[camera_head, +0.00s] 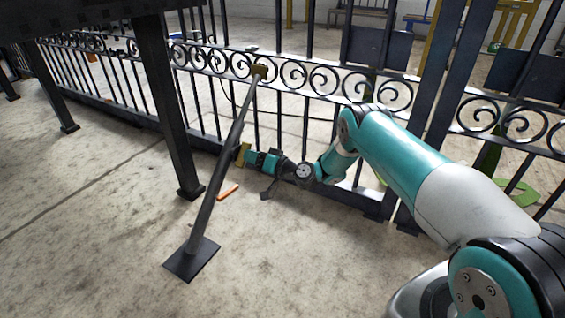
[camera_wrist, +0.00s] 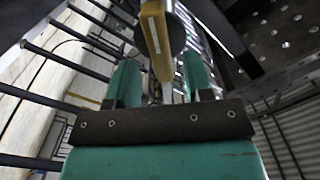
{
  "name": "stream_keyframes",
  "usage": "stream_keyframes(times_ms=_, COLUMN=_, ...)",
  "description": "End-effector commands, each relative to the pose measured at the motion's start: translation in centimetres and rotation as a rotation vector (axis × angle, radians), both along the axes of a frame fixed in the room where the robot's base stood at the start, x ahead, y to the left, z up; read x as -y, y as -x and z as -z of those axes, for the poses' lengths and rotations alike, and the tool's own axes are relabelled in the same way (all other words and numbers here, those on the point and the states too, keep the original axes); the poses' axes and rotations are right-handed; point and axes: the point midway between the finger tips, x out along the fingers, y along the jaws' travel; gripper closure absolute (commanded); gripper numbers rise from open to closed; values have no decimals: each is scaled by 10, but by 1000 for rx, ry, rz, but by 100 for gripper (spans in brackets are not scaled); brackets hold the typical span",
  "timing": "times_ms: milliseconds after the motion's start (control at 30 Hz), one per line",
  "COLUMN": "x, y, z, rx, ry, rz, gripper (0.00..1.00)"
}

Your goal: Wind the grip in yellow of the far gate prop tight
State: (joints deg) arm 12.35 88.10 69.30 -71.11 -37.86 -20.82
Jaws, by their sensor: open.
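A dark gate prop (camera_head: 222,165) leans from a square foot plate on the floor up to the scrolled gate, with a yellowish bracket (camera_head: 258,72) at its top. The yellow grip (camera_head: 243,153) is beside the prop's pole, just left of my gripper (camera_head: 252,158). In the wrist view the yellow grip (camera_wrist: 155,40) has a pale stripe and stands before a dark round part. My gripper (camera_wrist: 160,78) is open, its two teal fingers apart with the grip's lower end between them. Gaps show on both sides, and I cannot tell whether either finger touches.
The dark scrolled gate (camera_head: 300,75) runs behind the prop and my gripper. A dark post (camera_head: 170,100) stands to the left. A small orange piece (camera_head: 228,191) lies on the floor near the pole. The concrete floor in front is mostly clear.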

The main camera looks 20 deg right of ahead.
Motion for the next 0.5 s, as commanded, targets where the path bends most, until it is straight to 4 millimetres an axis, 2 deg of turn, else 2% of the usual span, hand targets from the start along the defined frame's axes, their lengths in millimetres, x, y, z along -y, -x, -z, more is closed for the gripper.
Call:
stream_keyframes(times_ms=33, x=10, y=11, z=-5, rx=-8, ry=-3, rz=5, gripper=53)
stream_keyframes(times_ms=200, x=35, y=47, z=-7, rx=-7, ry=-3, rz=6, gripper=53)
stream_keyframes(times_ms=333, x=50, y=68, z=-8, rx=-5, ry=-3, rz=6, gripper=53)
stream_keyframes(times_ms=500, x=55, y=71, z=-8, rx=0, ry=0, rz=3, gripper=53)
